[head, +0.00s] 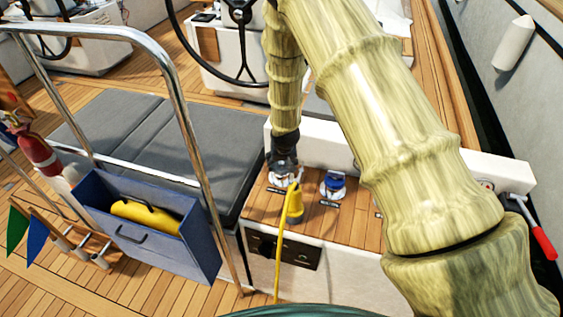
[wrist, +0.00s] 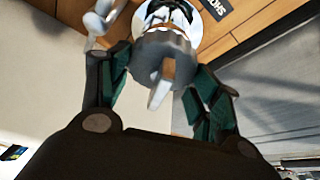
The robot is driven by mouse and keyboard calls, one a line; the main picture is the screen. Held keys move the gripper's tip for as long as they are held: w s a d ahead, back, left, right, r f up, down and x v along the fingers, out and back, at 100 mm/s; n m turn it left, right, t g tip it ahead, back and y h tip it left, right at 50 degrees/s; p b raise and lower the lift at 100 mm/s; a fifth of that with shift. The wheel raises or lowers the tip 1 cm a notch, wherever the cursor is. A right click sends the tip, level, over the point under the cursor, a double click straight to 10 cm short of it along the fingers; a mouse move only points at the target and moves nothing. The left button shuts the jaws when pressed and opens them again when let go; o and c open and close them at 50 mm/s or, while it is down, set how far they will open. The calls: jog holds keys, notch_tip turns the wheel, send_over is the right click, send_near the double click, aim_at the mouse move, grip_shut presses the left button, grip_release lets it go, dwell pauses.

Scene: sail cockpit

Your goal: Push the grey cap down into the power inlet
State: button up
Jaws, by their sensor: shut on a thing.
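My gripper (head: 284,168) points down over the wooden-topped locker in the head view. In the wrist view its two green-padded fingers (wrist: 158,88) are shut on the grey cap (wrist: 163,58), a ribbed round cap with a pale tab across its face. The power inlet (wrist: 197,28), a round white flange with a dark inside, lies just beyond the cap at the top of the wrist view. In the head view its pale flange shows under my gripper, which hides the cap. I cannot tell whether the cap touches the inlet.
A yellow plug with a cable (head: 294,203) stands close in front of my gripper. A blue-capped fitting (head: 333,184) sits to the right on the same wooden top. A white raised ledge (head: 320,146) runs behind. A steel rail (head: 190,110) rises at the left.

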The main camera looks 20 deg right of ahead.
jog(key=shift+f, duration=0.45)
jog(key=o, duration=0.8)
jog(key=shift+o, duration=0.2)
jog(key=p+v, duration=0.5)
jog(key=v, duration=0.6)
jog(key=shift+p, duration=0.35)
dwell(0.6)
